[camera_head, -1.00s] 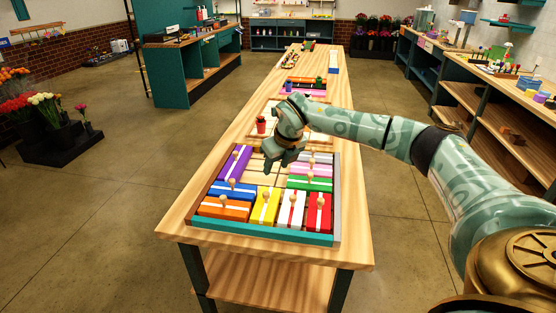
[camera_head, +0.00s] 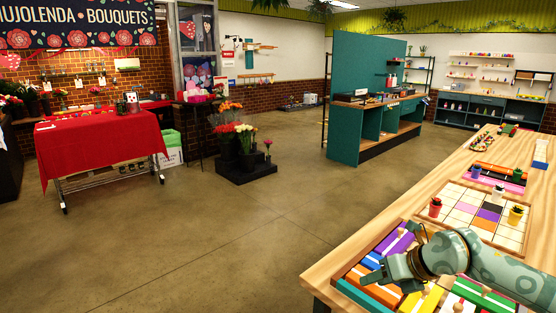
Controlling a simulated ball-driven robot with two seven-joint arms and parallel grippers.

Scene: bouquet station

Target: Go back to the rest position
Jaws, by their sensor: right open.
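My right gripper (camera_head: 372,276) is in the lower right, above the left side of a tray (camera_head: 345,272) of coloured blocks on the wooden table (camera_head: 325,268). Its jaws point left, are open and look empty. My right arm comes in from the right edge and hides part of the tray. Purple, blue, orange, yellow, red and green blocks with wooden knobs show around the arm. My left gripper is not in view.
A grid board (camera_head: 460,203) with small red and yellow pots lies farther along the table. A green partition (camera_head: 362,65) stands beyond. A red-covered table (camera_head: 100,140) and a black flower stand (camera_head: 245,168) are at left. The floor between is clear.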

